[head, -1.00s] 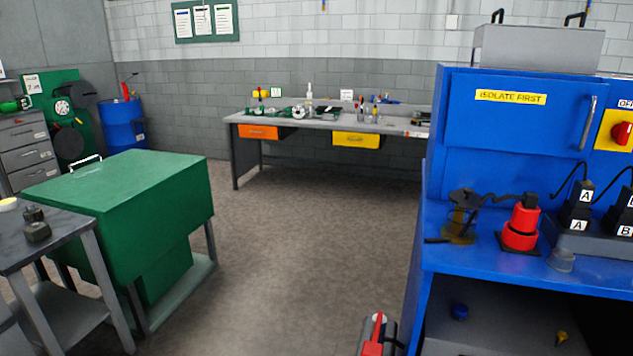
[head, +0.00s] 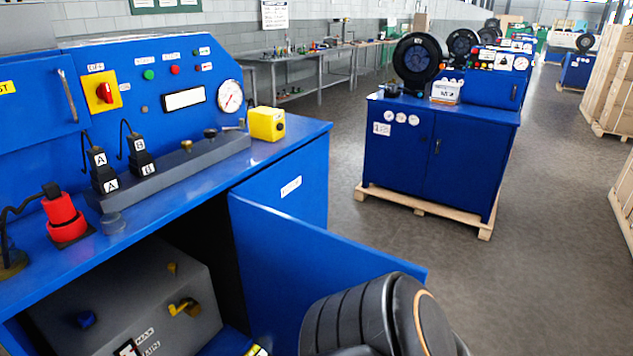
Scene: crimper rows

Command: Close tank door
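The blue tank door (head: 318,268) stands open on the blue cabinet in the head view. It swings out to the right, toward the lower middle of the picture. Through the opening I see a grey tank (head: 130,300) with a yellow valve, a blue cap and a partly cut-off MAX label. A dark, ribbed link of my own arm is at the bottom middle, in front of the door's lower part, and hides it. Neither of my grippers is in view.
The blue bench top (head: 290,130) carries a yellow block (head: 266,123), a red cylinder (head: 62,217) and black plugs marked A and B. Another blue cabinet (head: 440,150) stands on a pallet at right. Stacked cartons (head: 608,75) line the right edge. Grey floor between is clear.

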